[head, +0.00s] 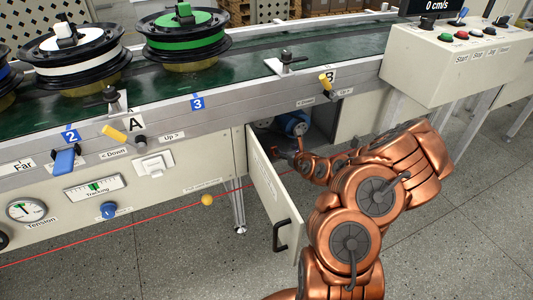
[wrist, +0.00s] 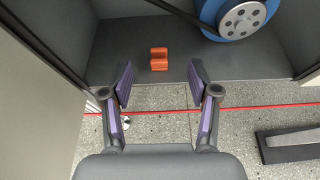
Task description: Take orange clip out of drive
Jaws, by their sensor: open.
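The orange clip (wrist: 159,59) is a small orange block lying on the dark floor of the drive compartment (wrist: 120,70) in the wrist view. My gripper (wrist: 160,85) is open and empty. Its two purple-padded fingers point toward the clip, which lies a little beyond the fingertips and between their lines. In the head view, my arm reaches to the open compartment under the conveyor, where a blue motor (head: 293,124) shows. I cannot make out the clip in the head view.
The blue motor's pulley (wrist: 243,18) stands at the back right of the compartment. The cabinet door (head: 274,200) hangs open left of my arm. A red cord (head: 130,228) runs along the front, and crosses below the fingers in the wrist view. Spools (head: 185,38) stand on the conveyor.

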